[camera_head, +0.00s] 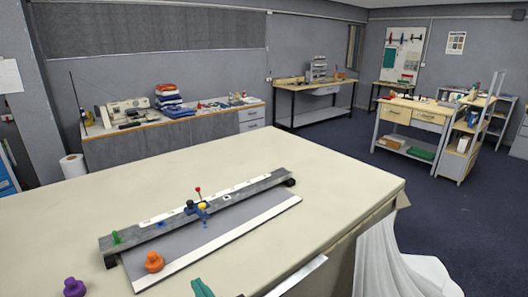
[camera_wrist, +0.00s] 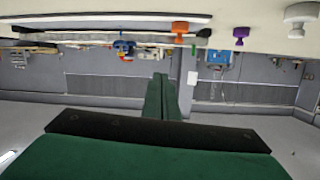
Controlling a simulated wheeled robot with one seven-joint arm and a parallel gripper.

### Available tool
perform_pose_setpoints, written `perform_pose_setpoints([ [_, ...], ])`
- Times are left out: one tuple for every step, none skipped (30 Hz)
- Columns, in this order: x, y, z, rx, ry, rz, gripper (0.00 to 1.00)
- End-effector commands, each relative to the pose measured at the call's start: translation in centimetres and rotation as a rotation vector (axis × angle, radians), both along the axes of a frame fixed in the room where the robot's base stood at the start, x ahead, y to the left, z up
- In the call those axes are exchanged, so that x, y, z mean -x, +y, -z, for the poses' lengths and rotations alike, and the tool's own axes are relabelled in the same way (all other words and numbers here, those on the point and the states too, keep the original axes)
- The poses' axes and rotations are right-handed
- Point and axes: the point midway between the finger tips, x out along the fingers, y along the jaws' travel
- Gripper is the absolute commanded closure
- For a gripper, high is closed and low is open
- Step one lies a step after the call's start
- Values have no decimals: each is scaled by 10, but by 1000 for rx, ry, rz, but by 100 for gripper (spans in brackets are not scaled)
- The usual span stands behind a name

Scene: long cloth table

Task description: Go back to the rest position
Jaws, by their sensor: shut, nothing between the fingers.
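My gripper (camera_wrist: 160,82) shows in the wrist view as dark green fingers pressed together, with nothing between them. It is clear of the table things, which appear upside down along the top of that view. In the head view, a small green tip at the bottom edge looks like part of my gripper; the rest is out of frame. The long cloth table (camera_head: 330,170) carries a grey rail (camera_head: 160,229) with a blue clamp-like piece (camera_head: 203,210) on it. An orange knob (camera_head: 154,262) stands at the rail's front left.
A purple knob (camera_head: 74,288) stands at the table's near left, and a white knob (camera_wrist: 301,14) shows in the wrist view. White cloth (camera_head: 395,265) hangs at the right end. The table's far right is bare. Workbenches (camera_head: 175,140) stand along the back wall.

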Motion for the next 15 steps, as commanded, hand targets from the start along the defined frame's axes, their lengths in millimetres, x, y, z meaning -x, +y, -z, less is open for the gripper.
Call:
perform_pose_setpoints([
  [1,-3,6,-9,7,15,100],
  [2,-5,10,-14,10,24,100],
  [3,-7,13,-21,13,36,100],
  [3,-8,17,-27,16,43,100],
  [4,-10,21,-33,18,53,100],
  [6,-12,26,-40,22,67,100],
  [7,-14,30,-45,25,78,100],
  [8,-16,34,-51,28,89,100],
  [11,-18,40,-60,32,105,100],
  [13,-20,46,-67,37,117,100],
  [15,-22,52,-73,41,132,100],
  [19,-25,60,-83,46,153,100],
  [23,-28,67,-90,51,170,100],
  [27,-32,75,-96,55,189,100],
  [32,-36,85,-105,60,215,100],
])
